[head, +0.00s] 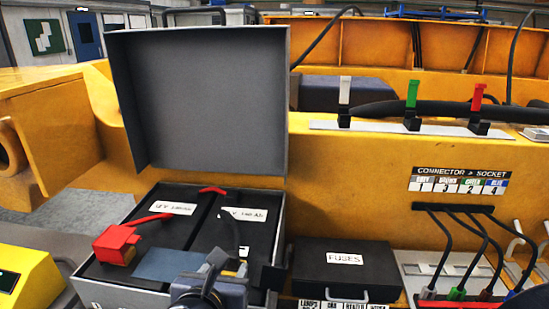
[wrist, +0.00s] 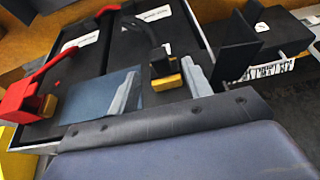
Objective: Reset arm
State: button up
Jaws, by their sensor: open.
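My gripper (wrist: 163,84) is open, with its pale grey fingers apart in the wrist view. A black clamp (wrist: 161,64) with a yellow jaw piece shows between and just beyond the fingers; I cannot tell whether they touch it. In the head view my gripper (head: 214,277) is low in the picture, over the front of an open grey battery box (head: 108,291). Part of the black clamp is hidden behind it there. A red clamp (head: 117,243) with a yellow jaw piece is at the left of the box, and shows left in the wrist view (wrist: 31,99).
The box's grey lid (head: 200,100) stands upright behind it. A black fuse case (head: 345,262) is to the right. Further right are a connector panel with dark cables (head: 455,225) and a rail (head: 410,130) with white, green and red levers. A yellow block (head: 28,280) is at left.

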aim_at(235, 253)
jog(key=x, duration=0.7)
jog(key=shift+w, duration=0.35)
jog(key=shift+s+r+p, duration=0.1)
jog(key=shift+r+p, duration=0.25)
jog(key=shift+p, duration=0.1)
jog(key=shift+f, duration=0.2)
